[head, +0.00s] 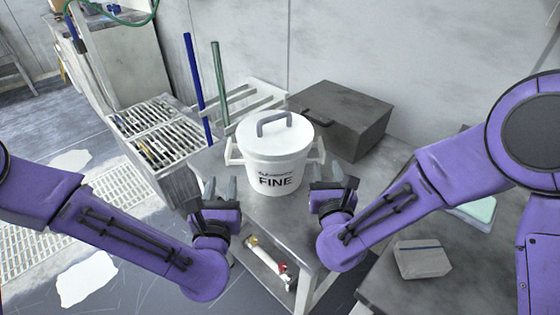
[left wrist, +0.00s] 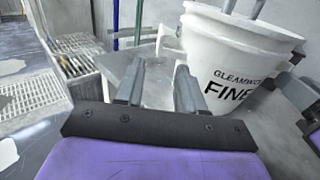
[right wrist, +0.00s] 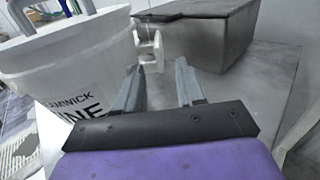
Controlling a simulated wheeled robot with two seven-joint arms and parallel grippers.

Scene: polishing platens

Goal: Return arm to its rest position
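A white lidded bucket (head: 275,155) marked "FINE" stands upright on the grey metal table, with a grey handle on its lid. It also shows in the left wrist view (left wrist: 238,62) and the right wrist view (right wrist: 80,68). My left gripper (head: 220,188) is open and empty, in front of the bucket's left side. Its fingers (left wrist: 160,85) are apart with nothing between them. My right gripper (head: 333,170) is open and empty, to the right of the bucket. Its fingers (right wrist: 160,85) are also apart. I see a gap between the grippers and the bucket's side handles.
A dark box (head: 345,120) sits behind the bucket at right. A slatted sink unit (head: 160,135) and upright blue and green poles (head: 220,85) stand at left. A grey block (head: 422,259) lies on the right-hand table. Bottles lie on a shelf (head: 268,262) below.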

